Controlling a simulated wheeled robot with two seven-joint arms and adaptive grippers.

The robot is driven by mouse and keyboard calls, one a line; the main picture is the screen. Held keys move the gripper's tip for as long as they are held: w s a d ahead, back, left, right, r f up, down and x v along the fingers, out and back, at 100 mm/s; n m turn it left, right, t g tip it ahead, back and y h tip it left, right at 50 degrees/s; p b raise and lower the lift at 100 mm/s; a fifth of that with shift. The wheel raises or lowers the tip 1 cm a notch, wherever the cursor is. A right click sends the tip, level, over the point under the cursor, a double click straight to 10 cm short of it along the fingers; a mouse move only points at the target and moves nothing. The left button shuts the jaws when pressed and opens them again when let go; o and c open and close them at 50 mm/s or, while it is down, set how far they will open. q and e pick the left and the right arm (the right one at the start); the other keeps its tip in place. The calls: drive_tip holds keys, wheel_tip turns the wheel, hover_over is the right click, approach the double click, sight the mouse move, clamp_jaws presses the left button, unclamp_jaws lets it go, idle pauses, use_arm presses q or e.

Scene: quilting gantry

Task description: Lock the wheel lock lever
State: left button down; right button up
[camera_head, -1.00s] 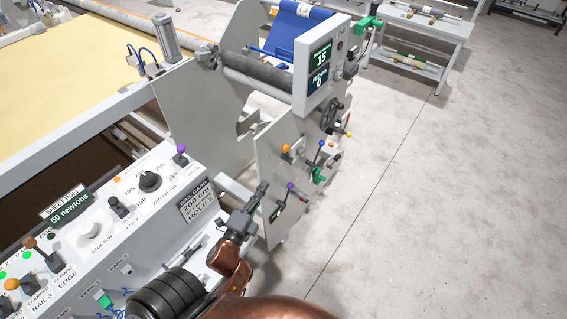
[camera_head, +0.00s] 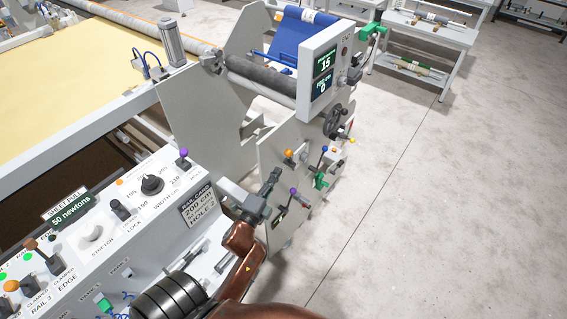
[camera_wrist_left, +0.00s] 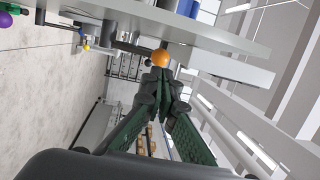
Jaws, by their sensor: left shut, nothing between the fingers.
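Several ball-knobbed levers sit on the side panel (camera_head: 272,150) of the roller stand: an orange knob (camera_head: 289,153), a blue knob (camera_head: 324,149), a purple knob (camera_head: 294,191) and a yellow knob (camera_head: 352,141) near the black handwheel (camera_head: 333,120). No readable label shows which is the wheel lock lever. My left gripper (camera_head: 274,174) is shut and empty, below and left of the orange knob. In the left wrist view, the closed fingertips (camera_wrist_left: 156,76) point at an orange knob (camera_wrist_left: 160,57) just beyond them; I cannot tell if they touch. My right gripper is not in view.
The control console (camera_head: 125,215) with knobs and a purple-topped lever (camera_head: 182,154) lies left of my arm. A display box (camera_head: 322,70) stands above the levers. Green handles (camera_head: 320,181) stick out at the right. Open floor (camera_head: 440,220) lies to the right.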

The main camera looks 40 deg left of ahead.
use_arm(q)
drive_tip(key=x, duration=0.5)
drive_tip(key=shift+w+a, duration=0.1)
drive_tip(key=shift+w, duration=0.25)
drive_tip(key=shift+r, duration=0.1)
